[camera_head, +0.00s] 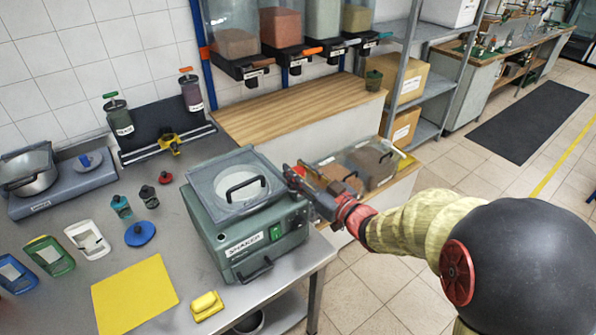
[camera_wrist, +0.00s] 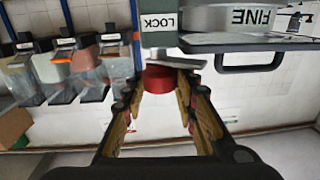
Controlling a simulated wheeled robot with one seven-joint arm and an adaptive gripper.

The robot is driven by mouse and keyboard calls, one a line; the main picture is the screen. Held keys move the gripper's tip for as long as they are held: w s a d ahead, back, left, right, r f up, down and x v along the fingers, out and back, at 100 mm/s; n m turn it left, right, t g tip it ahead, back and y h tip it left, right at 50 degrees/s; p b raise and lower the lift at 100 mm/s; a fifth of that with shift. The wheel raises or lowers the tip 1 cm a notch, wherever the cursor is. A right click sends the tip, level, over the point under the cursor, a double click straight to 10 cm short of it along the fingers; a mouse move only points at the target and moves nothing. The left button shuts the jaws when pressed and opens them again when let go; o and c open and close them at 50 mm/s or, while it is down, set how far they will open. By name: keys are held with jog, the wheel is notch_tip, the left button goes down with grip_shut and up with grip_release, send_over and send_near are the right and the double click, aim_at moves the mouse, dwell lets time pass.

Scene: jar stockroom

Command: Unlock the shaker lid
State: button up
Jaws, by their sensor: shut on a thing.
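The shaker (camera_head: 222,250) is a green box machine labelled SHAKER on the steel bench. Its grey-framed lid (camera_head: 205,178) lies flat and closed on top, with a black handle. In the wrist view a red lock knob (camera_wrist: 160,79) sits under a LOCK label (camera_wrist: 160,22), with the lid's black handle (camera_wrist: 249,68) to the right. My gripper (camera_head: 291,174) is at the shaker's right side, and its fingers (camera_wrist: 160,95) are shut on the red knob. In the head view the gripper hides the knob.
Clear bins (camera_head: 371,165) of powder stand just right of the shaker, near my gripper. A yellow sponge (camera_head: 206,306) and yellow mat (camera_head: 133,294) lie in front left. Dispensers (camera_head: 282,27) hang on the back wall.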

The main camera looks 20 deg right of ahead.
jog(key=n+g+y+p, duration=0.2)
jog(key=y, duration=0.1)
jog(key=n+g+y+p, duration=0.2)
jog(key=n+y, duration=0.1)
jog(key=shift+w+d+r+g+y, duration=0.1)
jog(key=shift+g+y, duration=0.3)
jog(key=n+g+y+p, duration=0.2)
jog(key=n+g, duration=0.1)
jog(key=g, duration=0.1)
jog(key=n+g+y+p, duration=0.2)
jog(key=n+g, duration=0.1)
jog(key=shift+g, duration=0.7)
jog(key=o, duration=1.2)
jog(key=shift+c, duration=0.2)
jog(key=s+d, duration=0.2)
jog(key=d, duration=0.9)
jog(key=shift+s+d, duration=0.15)
jog(key=shift+d, duration=0.15)
jog(key=shift+n, duration=0.3)
